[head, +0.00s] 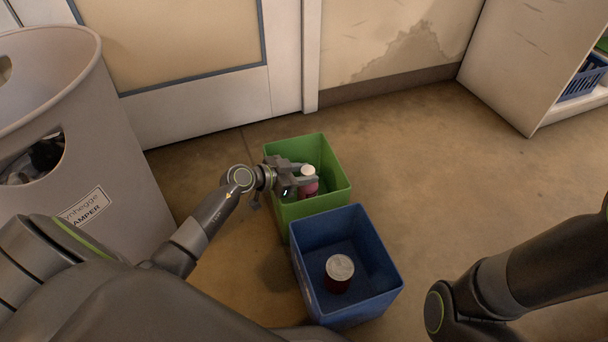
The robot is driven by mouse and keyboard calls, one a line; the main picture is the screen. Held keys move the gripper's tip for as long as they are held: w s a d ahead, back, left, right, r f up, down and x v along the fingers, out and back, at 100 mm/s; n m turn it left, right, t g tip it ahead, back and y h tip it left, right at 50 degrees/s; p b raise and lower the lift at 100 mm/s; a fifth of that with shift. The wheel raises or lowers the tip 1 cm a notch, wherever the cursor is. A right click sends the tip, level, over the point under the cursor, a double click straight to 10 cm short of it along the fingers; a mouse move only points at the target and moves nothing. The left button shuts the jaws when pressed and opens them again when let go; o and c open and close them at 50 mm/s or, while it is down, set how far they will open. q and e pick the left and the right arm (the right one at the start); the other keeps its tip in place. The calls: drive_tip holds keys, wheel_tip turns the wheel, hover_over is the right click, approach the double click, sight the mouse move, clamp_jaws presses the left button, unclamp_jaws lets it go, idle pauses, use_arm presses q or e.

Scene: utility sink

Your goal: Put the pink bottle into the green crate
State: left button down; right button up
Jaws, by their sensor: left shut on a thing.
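The pink bottle (310,189) with a white cap is upright between the fingers of my left gripper (308,179), which is shut on it. The gripper and bottle are over the opening of the green crate (336,203), within its rim as seen from above. I cannot tell whether the bottle's base touches the crate floor, as the lower part is partly hidden. My right arm shows at the lower right, but its gripper is out of view.
A blue crate (375,291) stands right in front of the green one and holds a dark red can (339,273) with a pale lid. A large grey hamper (98,150) stands at the left. A white cabinet (520,60) is at the upper right. The floor to the right is clear.

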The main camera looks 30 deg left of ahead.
use_arm(q)
drive_tip(key=shift+f, duration=0.55)
drive_tip(key=c, duration=1.1)
unclamp_jaws()
drive_tip(key=shift+s+f, duration=0.1)
drive_tip(key=shift+o, duration=0.7)
drive_tip(key=shift+f, duration=0.1)
